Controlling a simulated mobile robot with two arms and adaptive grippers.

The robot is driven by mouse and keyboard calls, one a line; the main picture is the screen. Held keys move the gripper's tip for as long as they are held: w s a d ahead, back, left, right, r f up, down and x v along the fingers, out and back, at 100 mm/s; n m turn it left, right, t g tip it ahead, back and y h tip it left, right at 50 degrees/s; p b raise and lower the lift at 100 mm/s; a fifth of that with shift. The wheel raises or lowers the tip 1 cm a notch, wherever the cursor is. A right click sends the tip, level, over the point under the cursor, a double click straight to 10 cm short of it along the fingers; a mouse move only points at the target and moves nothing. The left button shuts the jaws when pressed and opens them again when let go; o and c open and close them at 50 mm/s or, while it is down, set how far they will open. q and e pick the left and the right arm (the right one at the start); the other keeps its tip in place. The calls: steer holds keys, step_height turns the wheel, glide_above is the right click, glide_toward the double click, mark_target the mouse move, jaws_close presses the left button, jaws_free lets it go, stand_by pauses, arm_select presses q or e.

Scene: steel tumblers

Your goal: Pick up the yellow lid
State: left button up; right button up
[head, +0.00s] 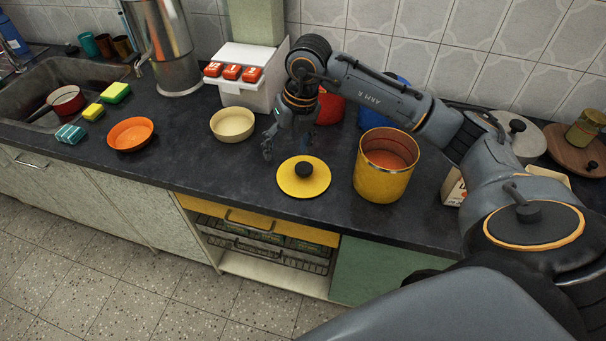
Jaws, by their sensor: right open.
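The yellow lid (291,184) is a flat round disc with a black knob, lying on the dark counter near its front edge. My right gripper (287,150) is open and empty, just behind the lid and pointing down. It appears apart from the knob, with one finger reaching left of the lid. A yellow pot (381,178) with an open top stands on the counter just right of the lid. My left gripper is not in view.
A cream bowl (232,123) and an orange bowl (131,132) sit to the left. A white box (240,88) with red-topped items stands behind. A red container (330,108) and a blue one (370,117) are behind my right arm.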

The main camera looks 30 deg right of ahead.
steer(key=m+h, duration=0.1)
steer(key=h, duration=0.1)
glide_toward(304, 167)
step_height(304, 167, down, 4)
steer(key=shift+w+f+p, duration=0.15)
steer(key=shift+w+p, duration=0.05)
steer(key=shift+p, duration=0.35)
steer(key=shift+w+d+f+p, duration=0.15)
steer(key=shift+f+p, duration=0.15)
steer(key=shift+f, duration=0.65)
steer(key=shift+w+a+f+p, duration=0.15)
steer(key=shift+f+p, duration=0.1)
steer(key=shift+f, duration=0.75)
steer(key=shift+w+d+f+p, duration=0.15)
steer(key=shift+f+p, duration=0.15)
steer(key=shift+f, duration=0.65)
steer(key=c, duration=1.4)
steer(key=shift+r, duration=0.15)
